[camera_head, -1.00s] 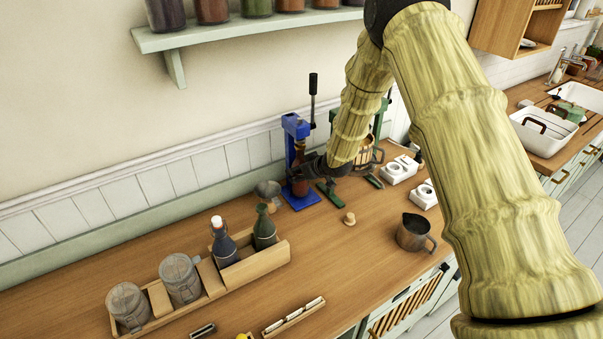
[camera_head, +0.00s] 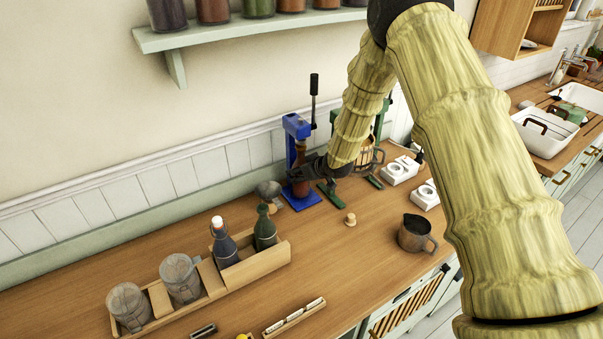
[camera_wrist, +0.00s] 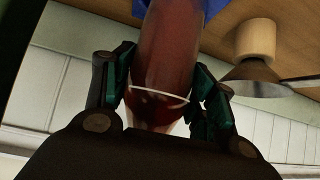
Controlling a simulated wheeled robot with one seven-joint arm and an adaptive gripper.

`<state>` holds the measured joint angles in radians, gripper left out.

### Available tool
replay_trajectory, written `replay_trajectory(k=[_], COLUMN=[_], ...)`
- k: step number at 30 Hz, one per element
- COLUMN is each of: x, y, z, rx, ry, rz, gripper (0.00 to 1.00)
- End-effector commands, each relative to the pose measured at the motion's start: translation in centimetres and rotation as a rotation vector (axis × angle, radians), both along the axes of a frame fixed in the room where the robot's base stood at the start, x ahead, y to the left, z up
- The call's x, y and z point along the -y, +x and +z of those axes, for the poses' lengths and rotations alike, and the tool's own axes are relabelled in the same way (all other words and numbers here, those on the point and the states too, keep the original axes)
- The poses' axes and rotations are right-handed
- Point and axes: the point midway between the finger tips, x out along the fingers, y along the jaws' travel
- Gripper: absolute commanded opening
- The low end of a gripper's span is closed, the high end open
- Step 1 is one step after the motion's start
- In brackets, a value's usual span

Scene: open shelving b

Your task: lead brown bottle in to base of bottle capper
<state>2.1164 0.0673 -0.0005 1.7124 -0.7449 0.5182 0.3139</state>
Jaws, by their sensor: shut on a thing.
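The blue bottle capper (camera_head: 296,127) stands on the counter by the wall, with its black lever upright. Its blue base plate (camera_head: 304,202) lies flat on the counter. The brown bottle (camera_head: 299,186) is at the capper, over or on the base. I cannot tell whether it touches the plate. In the wrist view the brown bottle (camera_wrist: 168,60) fills the space between the fingers of my gripper (camera_wrist: 163,98), which is shut on it. In the head view my gripper (camera_head: 316,168) reaches in from the right and hides part of the bottle.
A green stand (camera_head: 330,192) is close right of the capper. A metal funnel (camera_head: 268,189) is close left. A cork (camera_head: 350,219) and a metal jug (camera_head: 416,234) stand in front. A wooden caddy (camera_head: 255,268) holds bottles. The counter between caddy and jug is mostly clear.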

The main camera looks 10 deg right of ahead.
Motion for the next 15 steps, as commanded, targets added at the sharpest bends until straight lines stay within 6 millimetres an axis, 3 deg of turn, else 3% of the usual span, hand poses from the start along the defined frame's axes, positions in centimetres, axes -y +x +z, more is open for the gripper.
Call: replay_trajectory(k=[15], x=[0.00], y=[0.08], z=[-0.55], rx=[0.002], ry=[0.001], rz=[0.000], gripper=[0.33])
